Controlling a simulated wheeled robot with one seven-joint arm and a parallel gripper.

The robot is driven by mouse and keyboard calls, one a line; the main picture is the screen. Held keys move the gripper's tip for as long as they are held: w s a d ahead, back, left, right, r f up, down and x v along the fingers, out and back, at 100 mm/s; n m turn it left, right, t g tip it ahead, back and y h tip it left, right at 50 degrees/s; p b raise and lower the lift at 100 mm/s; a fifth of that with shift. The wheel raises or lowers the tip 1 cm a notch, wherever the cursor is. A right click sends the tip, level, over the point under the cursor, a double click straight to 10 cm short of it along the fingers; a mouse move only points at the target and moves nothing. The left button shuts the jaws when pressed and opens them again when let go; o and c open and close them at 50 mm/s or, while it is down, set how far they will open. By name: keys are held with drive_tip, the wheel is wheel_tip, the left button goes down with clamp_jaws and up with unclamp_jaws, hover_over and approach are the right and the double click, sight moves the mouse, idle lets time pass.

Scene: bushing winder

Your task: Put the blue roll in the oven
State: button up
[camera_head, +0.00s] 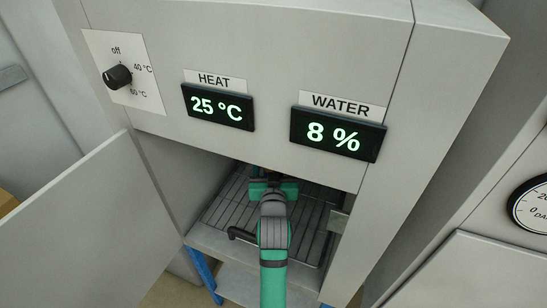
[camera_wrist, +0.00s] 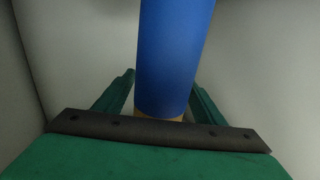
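The oven (camera_head: 300,50) is a pale grey cabinet with its door (camera_head: 85,235) swung open to the left. My green arm reaches through the opening, and my gripper (camera_head: 268,178) is inside over the dark wire rack (camera_head: 228,212). In the wrist view the blue roll (camera_wrist: 175,45) stands upright between the two green fingers of my gripper (camera_wrist: 163,80), with a tan core end showing at its bottom. Both fingers meet its sides, so it looks gripped. In the head view the roll is hidden. I cannot tell whether it touches the rack.
The oven front has a knob (camera_head: 117,76) pointing near off, a heat display (camera_head: 218,106) reading 25 °C and a water display (camera_head: 337,134) reading 8 %. The opening's side walls are close to my arm. A round gauge (camera_head: 531,206) is on a grey unit at the right.

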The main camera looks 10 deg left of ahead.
drive_tip(key=shift+r, duration=0.1)
drive_tip(key=v, duration=1.2)
idle(0.4)
